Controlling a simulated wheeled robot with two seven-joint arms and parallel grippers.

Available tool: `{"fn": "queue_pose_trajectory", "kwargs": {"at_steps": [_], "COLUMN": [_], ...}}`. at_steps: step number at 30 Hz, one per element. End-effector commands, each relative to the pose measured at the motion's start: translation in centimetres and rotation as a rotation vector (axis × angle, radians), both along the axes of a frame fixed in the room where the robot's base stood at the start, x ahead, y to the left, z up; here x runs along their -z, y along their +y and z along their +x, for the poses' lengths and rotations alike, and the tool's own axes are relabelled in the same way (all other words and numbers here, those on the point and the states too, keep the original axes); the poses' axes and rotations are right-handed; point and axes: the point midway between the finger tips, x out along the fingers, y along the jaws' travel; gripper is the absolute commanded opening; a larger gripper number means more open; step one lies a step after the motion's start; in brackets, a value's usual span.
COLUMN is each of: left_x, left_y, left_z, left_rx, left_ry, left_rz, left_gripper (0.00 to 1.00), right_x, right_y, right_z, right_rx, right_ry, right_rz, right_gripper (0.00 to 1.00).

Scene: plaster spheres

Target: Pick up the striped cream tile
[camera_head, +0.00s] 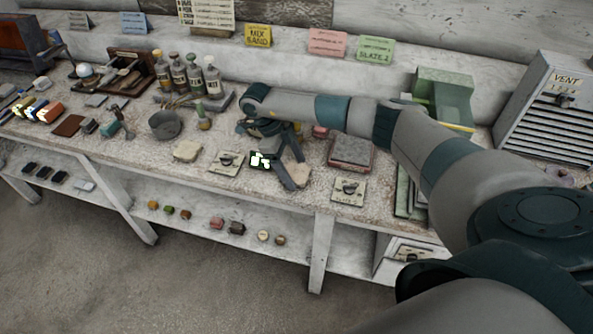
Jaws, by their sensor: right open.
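A small tile with cream patches broken by dark bands (260,161) lies near the front edge of the workbench (120,150). It is the closest match I see to the striped cream tile, but its pattern is too small to read surely. My right gripper (294,171) points down just to the right of this tile, its two fingers apart and nothing seen between them. I cannot tell how high the fingertips are above the bench. A cream, uneven slab (298,178) shows beside the fingers, partly hidden by them. My left gripper is not in view.
Plates with dark knobs (226,162) (349,189) lie left and right of the gripper. A pale slab (187,151), grey bowl (165,124) and bottles (195,78) stand left. A stacked block (351,152) and vent box (553,105) are right. A lower shelf holds small blocks.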

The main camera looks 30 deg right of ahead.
Motion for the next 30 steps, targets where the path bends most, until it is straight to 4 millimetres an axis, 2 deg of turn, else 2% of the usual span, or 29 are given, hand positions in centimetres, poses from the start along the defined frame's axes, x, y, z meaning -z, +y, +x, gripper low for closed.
{"fn": "queue_pose_trajectory", "kwargs": {"at_steps": [16, 22, 23, 30], "left_x": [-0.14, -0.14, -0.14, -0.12], "left_y": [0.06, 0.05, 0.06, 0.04], "left_z": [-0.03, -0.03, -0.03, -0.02], "left_rx": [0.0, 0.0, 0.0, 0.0], "left_ry": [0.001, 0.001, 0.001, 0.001], "left_rz": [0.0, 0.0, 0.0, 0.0], "left_gripper": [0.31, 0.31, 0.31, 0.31], "right_x": [0.4, 0.4, 0.4, 0.33], "right_y": [-0.07, -0.08, -0.08, -0.08], "right_z": [-0.1, -0.11, -0.11, -0.07], "right_rx": [-0.001, -0.001, -0.001, 0.0], "right_ry": [-0.001, -0.001, -0.001, -0.001], "right_rz": [0.001, 0.001, 0.001, 0.001], "right_gripper": [0.77, 0.29, 0.26, 0.26]}}
